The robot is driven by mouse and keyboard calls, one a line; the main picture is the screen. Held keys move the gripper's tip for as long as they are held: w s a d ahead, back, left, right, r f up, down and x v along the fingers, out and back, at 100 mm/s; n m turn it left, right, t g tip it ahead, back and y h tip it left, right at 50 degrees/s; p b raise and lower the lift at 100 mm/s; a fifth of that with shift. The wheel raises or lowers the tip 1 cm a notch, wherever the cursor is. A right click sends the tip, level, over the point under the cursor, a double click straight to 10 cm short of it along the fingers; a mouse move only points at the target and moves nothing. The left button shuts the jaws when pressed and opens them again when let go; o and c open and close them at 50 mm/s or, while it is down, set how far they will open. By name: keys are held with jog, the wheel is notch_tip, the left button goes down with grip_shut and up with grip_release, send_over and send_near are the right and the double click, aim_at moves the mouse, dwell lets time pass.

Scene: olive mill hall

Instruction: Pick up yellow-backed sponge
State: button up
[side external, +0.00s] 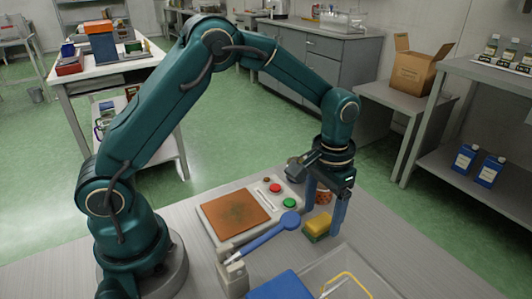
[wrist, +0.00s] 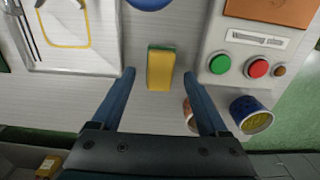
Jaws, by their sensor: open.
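The yellow-backed sponge (side external: 318,225) lies on the worktop, yellow side up with a green layer beneath. In the wrist view the sponge (wrist: 160,70) stands upright in the picture, between and slightly beyond my fingers. My gripper (side external: 322,218) is open above the sponge, its two blue fingers pointing down with nothing held. In the wrist view my gripper (wrist: 160,76) shows one finger on each side of the sponge, with gaps on both sides. I cannot tell the exact height of the fingertips above the worktop.
A panel with a green button (wrist: 220,64) and a red button (wrist: 258,68) lies close by. A patterned cup (wrist: 251,114) stands near the right finger. A blue spoon-like tool (side external: 275,230) and a pale tray (side external: 375,282) are near the sponge. Bare worktop surrounds the sponge.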

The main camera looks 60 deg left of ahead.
aim_at(319, 219)
jog(key=shift+f, duration=0.75)
grip_shut()
jog(key=shift+r, duration=0.45)
jog(key=r, duration=0.3)
jog(key=shift+a+r, duration=0.35)
jog(key=shift+r, duration=0.05)
jog(key=s+a+r, duration=0.3)
jog(key=a+r, duration=0.3)
jog(key=a, duration=0.4)
jog(key=shift+a+r, duration=0.2)
jog(key=shift+a, duration=0.1)
